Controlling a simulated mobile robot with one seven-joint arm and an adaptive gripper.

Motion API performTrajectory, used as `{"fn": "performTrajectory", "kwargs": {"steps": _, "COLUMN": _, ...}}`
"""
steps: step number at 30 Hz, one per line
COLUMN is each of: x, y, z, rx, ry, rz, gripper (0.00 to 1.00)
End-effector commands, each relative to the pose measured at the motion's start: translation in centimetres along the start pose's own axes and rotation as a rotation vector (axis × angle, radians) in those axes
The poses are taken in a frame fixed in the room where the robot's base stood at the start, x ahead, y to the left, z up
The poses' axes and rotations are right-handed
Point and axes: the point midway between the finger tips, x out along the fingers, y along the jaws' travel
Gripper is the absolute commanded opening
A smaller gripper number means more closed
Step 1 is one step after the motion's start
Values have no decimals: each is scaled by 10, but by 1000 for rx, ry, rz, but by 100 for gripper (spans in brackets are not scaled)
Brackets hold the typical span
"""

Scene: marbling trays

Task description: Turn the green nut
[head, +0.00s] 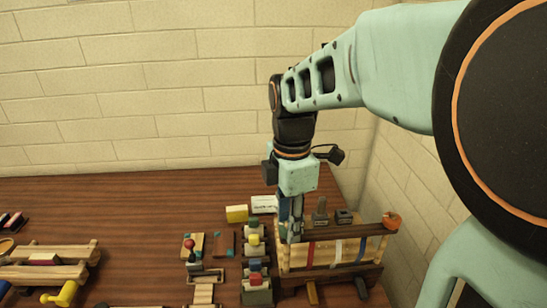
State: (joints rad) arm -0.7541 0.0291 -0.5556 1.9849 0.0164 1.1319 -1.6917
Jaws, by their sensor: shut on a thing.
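My gripper (296,238) points down at the left end of a wooden rack (345,253) with a dark top bar. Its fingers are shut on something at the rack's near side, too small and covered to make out. I cannot pick out a green nut; it may be hidden by the fingers.
A column of small coloured pieces (254,240) stands close left of the rack. A yellow block (237,213) and a white box (264,204) lie behind it. A red-knobbed piece (189,245) and wooden rails (45,252) are farther left. The table's back left is clear.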

Motion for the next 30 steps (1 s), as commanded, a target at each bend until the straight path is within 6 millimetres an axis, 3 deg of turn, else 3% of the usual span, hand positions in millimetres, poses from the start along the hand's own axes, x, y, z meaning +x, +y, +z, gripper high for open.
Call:
{"fn": "performTrajectory", "kwargs": {"steps": 15, "x": 0, "y": 0, "z": 0, "rx": 355, "ry": 1, "rz": 0, "gripper": 5}}
{"fn": "performTrajectory", "kwargs": {"steps": 30, "x": 0, "y": 0, "z": 0, "rx": 455, "ry": 1, "rz": -1, "gripper": 5}}
